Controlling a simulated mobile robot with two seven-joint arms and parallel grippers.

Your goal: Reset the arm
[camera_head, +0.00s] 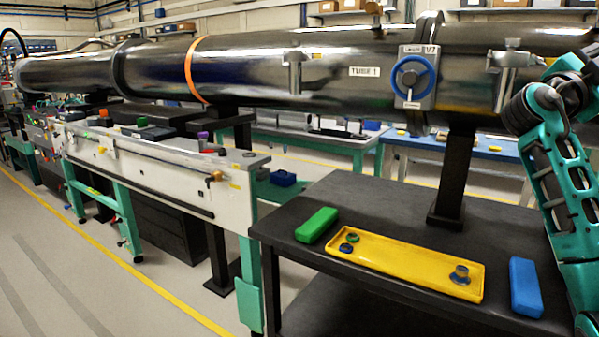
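My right arm (562,190), teal and black, rises along the right edge of the head view. It bends near the top, in front of the right part of the big metal tube (270,75). Its gripper does not show in the frame. My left arm and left gripper are not in view.
A black table (410,235) holds a yellow tray (400,267) with small round parts, a green block (317,225) and a blue block (525,287). A blue handwheel valve (413,77) is on the tube. A black post (455,175) stands on the table. Floor at left is clear.

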